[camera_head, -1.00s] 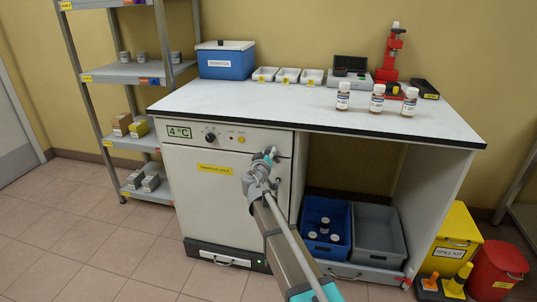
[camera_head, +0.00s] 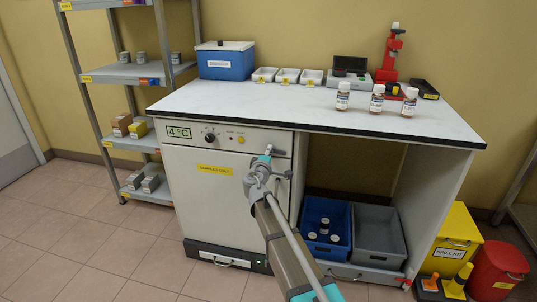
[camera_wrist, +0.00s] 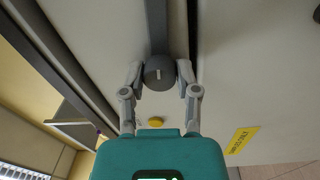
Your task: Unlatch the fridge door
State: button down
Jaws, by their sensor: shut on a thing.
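The white fridge door (camera_head: 210,205) sits under the left part of the bench, below a panel with a 4 °C display. It looks closed. In the wrist view, a dark round latch knob (camera_wrist: 159,73) with a grey bar above it sits between my two fingers. My gripper (camera_wrist: 159,80) is shut on this knob, one finger on each side. In the head view my gripper (camera_head: 264,160) is at the upper right of the fridge front, and it hides the latch there. A yellow label (camera_head: 214,169) is on the door, also in the wrist view (camera_wrist: 241,140).
The worktop (camera_head: 230,100) holds a blue box (camera_head: 225,65), white trays and several bottles. Blue (camera_head: 318,215) and grey (camera_head: 375,250) crates stand under the bench, right of the fridge. A shelf rack (camera_head: 125,73) stands at the left. The floor in front is clear.

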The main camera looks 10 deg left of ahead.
jog(key=shift+n, duration=0.7)
jog(key=shift+c, duration=1.8)
grip_release()
jog(key=shift+m, duration=0.4)
